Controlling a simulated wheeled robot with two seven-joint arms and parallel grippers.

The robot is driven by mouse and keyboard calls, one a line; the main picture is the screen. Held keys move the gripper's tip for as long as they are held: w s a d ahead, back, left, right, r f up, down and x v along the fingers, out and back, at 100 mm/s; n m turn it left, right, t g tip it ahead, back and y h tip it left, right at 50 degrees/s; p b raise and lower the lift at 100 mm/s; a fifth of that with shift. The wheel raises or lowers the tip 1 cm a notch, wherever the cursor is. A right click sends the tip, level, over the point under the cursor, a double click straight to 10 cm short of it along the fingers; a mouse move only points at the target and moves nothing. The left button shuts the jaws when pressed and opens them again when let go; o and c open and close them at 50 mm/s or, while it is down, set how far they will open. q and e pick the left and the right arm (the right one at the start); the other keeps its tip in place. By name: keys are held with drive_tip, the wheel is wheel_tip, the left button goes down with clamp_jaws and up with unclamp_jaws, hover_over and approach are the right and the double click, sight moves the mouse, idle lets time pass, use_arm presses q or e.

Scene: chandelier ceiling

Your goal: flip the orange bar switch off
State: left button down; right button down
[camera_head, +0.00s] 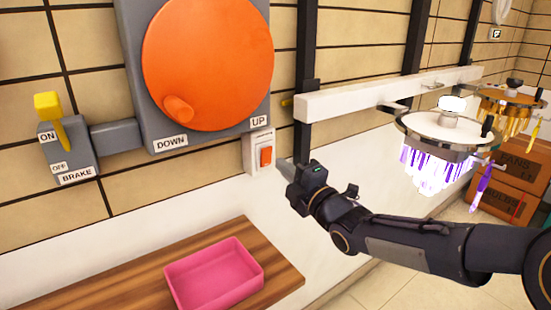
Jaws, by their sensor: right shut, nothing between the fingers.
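The orange bar switch (266,156) sits in a white wall plate (250,165) on the tiled wall, just below the UP label. Whether it is tipped on or off cannot be told at this size. My right gripper (281,162) is shut and empty. Its tip points left at the switch, close beside its right edge; whether it touches cannot be told. My left gripper is not in view.
A large orange dial (208,60) on a grey panel is above the switch. A yellow brake lever (50,108) is at left. A pink tray (213,278) lies on the wooden shelf (100,285) below. Chandeliers (440,140) hang at right.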

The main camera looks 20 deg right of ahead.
sight(268, 153)
drive_tip(key=shift+x, duration=1.95)
drive_tip(key=shift+w+a+r+g+p, duration=0.1)
drive_tip(key=shift+w+r+g+p, duration=0.15)
drive_tip(key=shift+r+p, duration=0.4)
drive_tip(key=shift+s+f, duration=0.1)
drive_tip(key=shift+f, duration=0.4)
